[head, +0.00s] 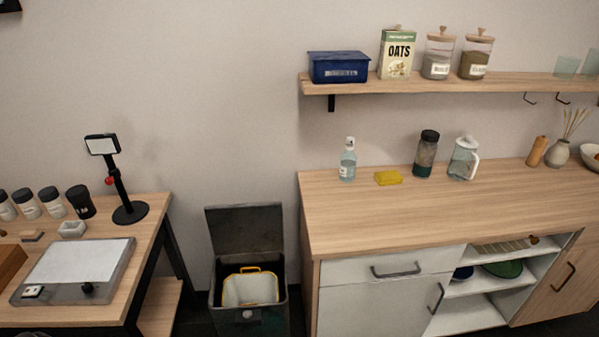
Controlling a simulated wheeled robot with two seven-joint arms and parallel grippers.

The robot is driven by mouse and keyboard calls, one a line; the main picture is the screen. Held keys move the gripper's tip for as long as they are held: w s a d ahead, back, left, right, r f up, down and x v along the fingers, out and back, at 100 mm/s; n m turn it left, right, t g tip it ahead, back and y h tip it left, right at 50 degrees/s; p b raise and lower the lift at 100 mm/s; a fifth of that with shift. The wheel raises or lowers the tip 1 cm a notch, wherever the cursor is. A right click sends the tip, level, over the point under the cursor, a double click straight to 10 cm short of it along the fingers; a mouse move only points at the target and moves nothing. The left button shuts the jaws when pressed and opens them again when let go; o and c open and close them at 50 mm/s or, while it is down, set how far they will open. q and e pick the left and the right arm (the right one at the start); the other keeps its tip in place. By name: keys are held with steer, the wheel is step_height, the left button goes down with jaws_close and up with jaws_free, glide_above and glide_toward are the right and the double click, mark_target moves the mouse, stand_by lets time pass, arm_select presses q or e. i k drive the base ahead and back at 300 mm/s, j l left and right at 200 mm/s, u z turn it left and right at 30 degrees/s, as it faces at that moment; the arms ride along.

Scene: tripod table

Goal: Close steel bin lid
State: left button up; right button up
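The steel bin (249,318) stands on the floor between the left table and the wooden counter. It is dark grey and box-shaped. Its lid (245,229) is open, standing up at the back of the bin near the wall. A white thing with a yellow rim and handle (250,289) sits inside the bin. Neither my left nor my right gripper shows in the head view.
The left table (150,222) carries a black stand (129,210), several jars and a flat pale device (80,262). The counter (400,222) carries a bottle, a yellow sponge and jugs. A wall shelf (440,87) hangs above. The space above the bin is clear.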

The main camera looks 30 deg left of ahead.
mark_target(252, 227)
steer(key=k+j, duration=0.1)
steer(key=j, duration=0.55)
steer(key=k+j, duration=0.1)
steer(key=j, duration=0.55)
steer(key=k+j, duration=0.1)
steer(key=j, duration=0.5)
steer(key=k+j, duration=0.1)
steer(key=j, duration=0.55)
steer(key=l+z, duration=0.3)
steer(key=i+l+z, duration=0.1)
steer(key=l+z, duration=0.2)
